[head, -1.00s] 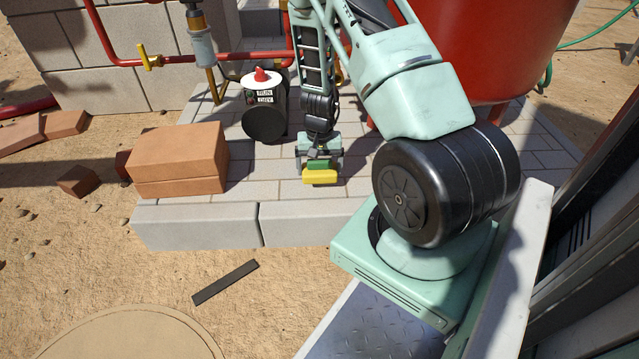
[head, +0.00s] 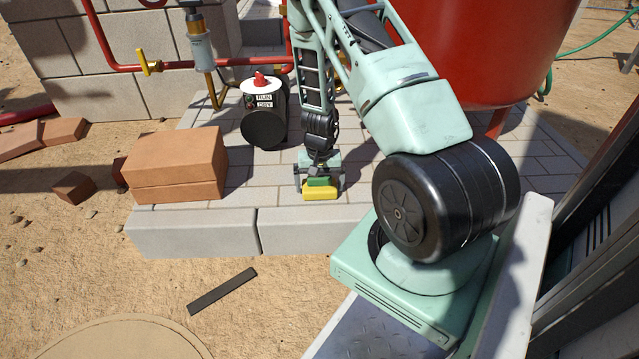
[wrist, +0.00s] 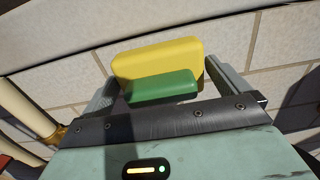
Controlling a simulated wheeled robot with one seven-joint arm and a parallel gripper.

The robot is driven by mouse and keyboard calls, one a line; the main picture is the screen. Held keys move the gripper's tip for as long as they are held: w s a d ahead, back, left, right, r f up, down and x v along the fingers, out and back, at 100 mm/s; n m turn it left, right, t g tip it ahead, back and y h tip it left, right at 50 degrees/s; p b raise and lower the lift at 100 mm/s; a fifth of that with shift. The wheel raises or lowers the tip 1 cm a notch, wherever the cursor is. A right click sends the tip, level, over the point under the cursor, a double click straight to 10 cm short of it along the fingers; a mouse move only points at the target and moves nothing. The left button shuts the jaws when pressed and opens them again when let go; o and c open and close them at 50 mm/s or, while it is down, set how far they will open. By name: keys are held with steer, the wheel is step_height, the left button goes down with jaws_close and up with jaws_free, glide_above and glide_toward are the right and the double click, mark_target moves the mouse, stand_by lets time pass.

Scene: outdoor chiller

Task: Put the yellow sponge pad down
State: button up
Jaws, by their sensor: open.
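The yellow sponge pad (head: 320,194) has a green block-shaped grip (head: 319,182) on it. It sits low at the pale paving, near the front edge, and appears to rest on it. My gripper (head: 320,184) is open, with one finger on each side of the pad. In the wrist view the yellow pad (wrist: 160,60) and its green grip (wrist: 162,88) lie between the spread fingers of my gripper (wrist: 157,76). A narrow gap shows at the left finger; at the right finger I cannot tell whether it touches. The pad's underside is hidden.
Stacked orange bricks (head: 177,165) stand left on the paving (head: 285,208). A large red tank (head: 480,50) is at the back right. Paving beside the pad is clear.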

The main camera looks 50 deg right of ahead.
mark_target(320, 176)
step_height(320, 176, up, 17)
steer(key=p, duration=1.2)
steer(key=w+a+r+n+y, duration=0.1)
steer(key=w+a+r+n, duration=0.1)
steer(key=a+r, duration=0.35)
steer(key=w+a+r+n, duration=0.2)
steer(key=a, duration=0.6)
steer(key=s+a+r+n+y, duration=0.15)
steer(key=a+r+n, duration=0.4)
steer(key=a, duration=0.85)
steer(key=s+a+r+n+h, duration=0.1)
steer(key=s+a+r+n, duration=0.3)
steer(key=s, duration=0.5)
steer(key=s+a+r+n+h, duration=0.1)
steer(key=s+a+r+n, duration=0.3)
steer(key=s+a, duration=0.5)
step_height(320, 176, up, 2)
steer(key=shift+s+r, duration=0.1)
steer(key=shift+s, duration=0.65)
step_height(320, 176, up, 43)
steer(key=p, duration=4.3)
